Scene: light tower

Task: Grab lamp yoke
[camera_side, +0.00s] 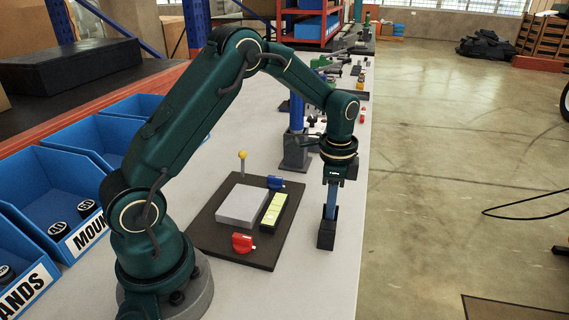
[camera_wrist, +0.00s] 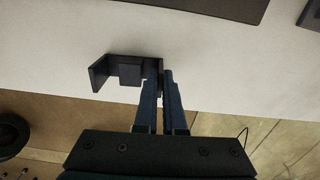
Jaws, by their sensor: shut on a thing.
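The lamp yoke (camera_side: 326,236) is a small black bracket near the right edge of the pale bench. In the wrist view the lamp yoke (camera_wrist: 127,72) shows a side wall at each end and a block between them. My gripper (camera_side: 330,212) points down at it from above. In the wrist view my gripper (camera_wrist: 160,76) has its two blue fingers close together, shut on the yoke's right wall. The left wall and middle block stick out to the left of the fingers. I cannot tell whether the yoke touches the bench.
A dark board (camera_side: 208,236) left of the yoke carries a grey block (camera_side: 241,205), a yellow-green bar (camera_side: 273,211), a red part (camera_side: 243,243) and a blue part (camera_side: 276,183). Blue bins (camera_side: 60,195) line the left. The bench edge drops off close on the yoke's right.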

